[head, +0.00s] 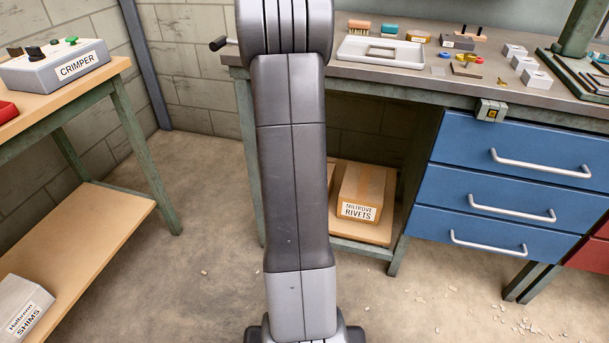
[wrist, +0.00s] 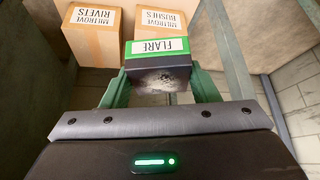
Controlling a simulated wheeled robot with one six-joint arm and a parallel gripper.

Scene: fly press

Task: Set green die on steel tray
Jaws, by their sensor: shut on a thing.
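My gripper (wrist: 160,92) shows in the wrist view, its green fingers shut on the green die (wrist: 158,47). The die is a dark block with a green top face and a white label reading FLARE. It sits between the fingertips. In the head view my gripper and the die are out of sight. A pale, shallow tray (head: 348,50) with a rectangular recess lies on the workbench at the back; it looks like the steel tray. It appears empty, though my arm is close to its left side.
Beyond the die are a rivets carton (wrist: 92,38) and a second carton (wrist: 160,20). The workbench (head: 400,88) also holds brushes, several small grey blocks (head: 536,79) and a green press (head: 575,50) at right. A crimper (head: 55,68) stands on the left table.

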